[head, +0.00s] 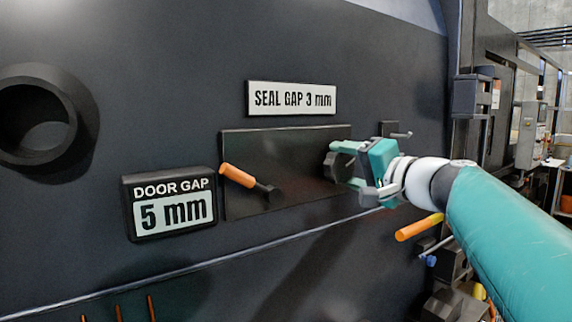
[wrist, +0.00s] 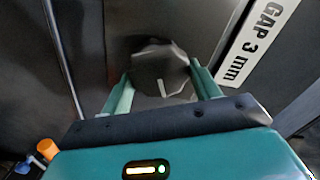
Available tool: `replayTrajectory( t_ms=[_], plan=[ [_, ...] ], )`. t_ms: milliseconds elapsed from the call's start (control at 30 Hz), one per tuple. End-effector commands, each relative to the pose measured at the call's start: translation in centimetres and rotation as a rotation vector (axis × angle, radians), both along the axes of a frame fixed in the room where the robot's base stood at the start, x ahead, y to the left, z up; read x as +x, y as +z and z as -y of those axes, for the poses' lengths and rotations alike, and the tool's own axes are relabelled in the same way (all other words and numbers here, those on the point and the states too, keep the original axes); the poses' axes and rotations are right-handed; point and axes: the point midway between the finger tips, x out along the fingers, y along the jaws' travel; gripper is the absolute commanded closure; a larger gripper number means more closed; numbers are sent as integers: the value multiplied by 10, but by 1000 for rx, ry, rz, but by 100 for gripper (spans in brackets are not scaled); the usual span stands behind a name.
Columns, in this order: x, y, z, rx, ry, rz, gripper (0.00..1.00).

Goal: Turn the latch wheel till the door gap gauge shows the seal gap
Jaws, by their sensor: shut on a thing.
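The latch wheel is a dark faceted knob (wrist: 160,66) with a pale mark on its face in the wrist view; in the head view its edge (head: 331,165) shows at the right of a dark plate. My gripper (head: 348,164) is shut on the wheel, with one teal finger on each side of it in the wrist view (wrist: 160,88). The door gap gauge (head: 172,203) reads 5 mm. A sign (head: 292,98) above the plate reads SEAL GAP 3 mm. My fingers hide part of the wheel in the head view.
An orange-handled lever (head: 238,175) sticks out from the plate (head: 290,150), left of the wheel. Another orange handle (head: 419,227) is below my wrist. A round dark port (head: 38,122) is at the far left. The wall between port and gauge is clear.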

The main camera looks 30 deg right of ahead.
Motion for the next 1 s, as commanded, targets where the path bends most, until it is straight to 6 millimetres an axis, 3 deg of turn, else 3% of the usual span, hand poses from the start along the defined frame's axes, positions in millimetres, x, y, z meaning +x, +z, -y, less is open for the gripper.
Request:
replayTrajectory(
  t_ms=[1000],
  plan=[
    [-1, -7, 0, 951, -1, -27, 61]
  ],
)
